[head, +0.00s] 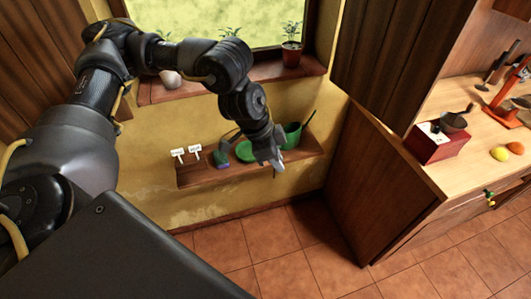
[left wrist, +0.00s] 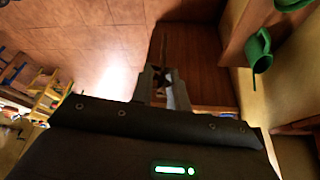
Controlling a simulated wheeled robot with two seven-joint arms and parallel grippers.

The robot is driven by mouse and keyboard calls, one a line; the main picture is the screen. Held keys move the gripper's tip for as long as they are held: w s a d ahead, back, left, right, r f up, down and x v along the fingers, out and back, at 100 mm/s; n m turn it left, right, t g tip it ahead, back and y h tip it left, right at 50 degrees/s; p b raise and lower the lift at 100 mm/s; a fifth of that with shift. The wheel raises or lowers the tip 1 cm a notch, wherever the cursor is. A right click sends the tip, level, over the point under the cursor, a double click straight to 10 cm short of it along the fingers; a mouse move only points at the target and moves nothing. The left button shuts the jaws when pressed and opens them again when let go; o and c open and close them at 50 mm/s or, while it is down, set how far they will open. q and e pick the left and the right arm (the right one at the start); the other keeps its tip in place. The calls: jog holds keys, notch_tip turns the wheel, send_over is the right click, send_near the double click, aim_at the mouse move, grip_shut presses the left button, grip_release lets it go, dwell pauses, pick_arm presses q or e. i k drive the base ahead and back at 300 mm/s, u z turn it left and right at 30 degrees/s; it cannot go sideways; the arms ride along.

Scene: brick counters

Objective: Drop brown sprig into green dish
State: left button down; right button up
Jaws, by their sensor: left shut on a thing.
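My left gripper (head: 277,163) hangs in front of the wall shelf, just right of the green dish (head: 244,151) in the head view. In the left wrist view the left gripper (left wrist: 163,82) is shut on a thin, dark brown sprig (left wrist: 165,48) that points away from the fingers. The sprig is too small to make out in the head view. The dish sits on the shelf, partly covered by my arm. A green piece, perhaps the dish, is cut off at the top right of the left wrist view. My right gripper is not in view.
A green watering can (head: 293,133) stands on the shelf (head: 200,178) right of the gripper; it also shows in the left wrist view (left wrist: 260,52). A purple-and-green item (head: 221,157) and white labels (head: 195,151) are left of the dish. Potted plants (head: 291,53) line the sill above.

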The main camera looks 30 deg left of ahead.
aim_at(244, 155)
jog(key=z, duration=0.25)
jog(key=i, duration=0.75)
jog(key=u, duration=1.85)
jog(key=i, duration=0.5)
jog(key=u, duration=0.05)
